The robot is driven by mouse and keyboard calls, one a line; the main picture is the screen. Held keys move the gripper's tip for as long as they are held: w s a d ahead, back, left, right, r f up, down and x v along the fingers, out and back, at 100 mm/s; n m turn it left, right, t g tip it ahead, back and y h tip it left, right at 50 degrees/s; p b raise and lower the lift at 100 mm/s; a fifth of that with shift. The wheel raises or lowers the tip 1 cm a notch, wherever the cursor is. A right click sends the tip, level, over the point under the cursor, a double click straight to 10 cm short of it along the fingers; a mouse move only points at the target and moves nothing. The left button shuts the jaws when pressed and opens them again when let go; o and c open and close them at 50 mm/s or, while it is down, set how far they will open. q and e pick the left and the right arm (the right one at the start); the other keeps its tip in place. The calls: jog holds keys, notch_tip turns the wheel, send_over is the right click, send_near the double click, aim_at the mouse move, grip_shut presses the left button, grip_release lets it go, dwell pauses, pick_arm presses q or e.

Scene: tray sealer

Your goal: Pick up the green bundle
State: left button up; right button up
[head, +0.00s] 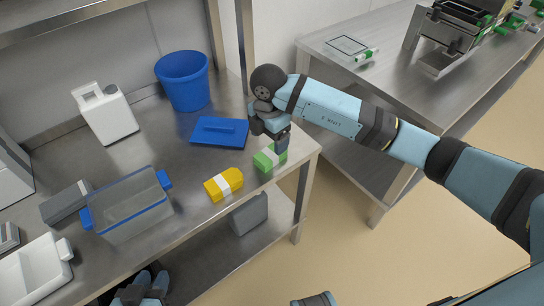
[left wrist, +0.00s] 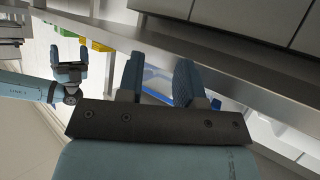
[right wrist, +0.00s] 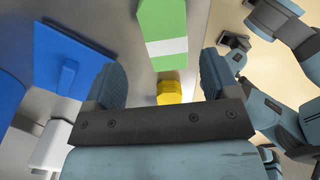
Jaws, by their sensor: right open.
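The green bundle (head: 268,159) with a white band lies near the right end of the steel table. My right gripper (head: 282,141) is just above it, pointing down. In the right wrist view the green bundle (right wrist: 162,22) shows ahead, between the lines of the spread fingers of the right gripper (right wrist: 162,78), with nothing held. Part of the bundle is hidden by the gripper in the head view. My left gripper (head: 150,284) is low at the table's front edge. In the left wrist view the left gripper (left wrist: 158,80) has its fingers apart and empty.
A yellow bundle (head: 223,184) lies left of the green one. A blue lid (head: 220,132) lies behind it, with a blue bucket (head: 183,80) further back. A clear blue-handled box (head: 130,209) and white jug (head: 104,114) stand left. The table's right edge (head: 312,150) is close.

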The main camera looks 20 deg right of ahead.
aim_at(272, 152)
jog(key=f, duration=0.2)
jog(key=f+b, duration=0.1)
jog(key=f, duration=0.3)
jog(key=shift+s+d, duration=0.25)
jog(key=shift+d, duration=0.1)
jog(key=shift+r, duration=0.15)
jog(key=c, duration=1)
jog(key=shift+c, duration=0.2)
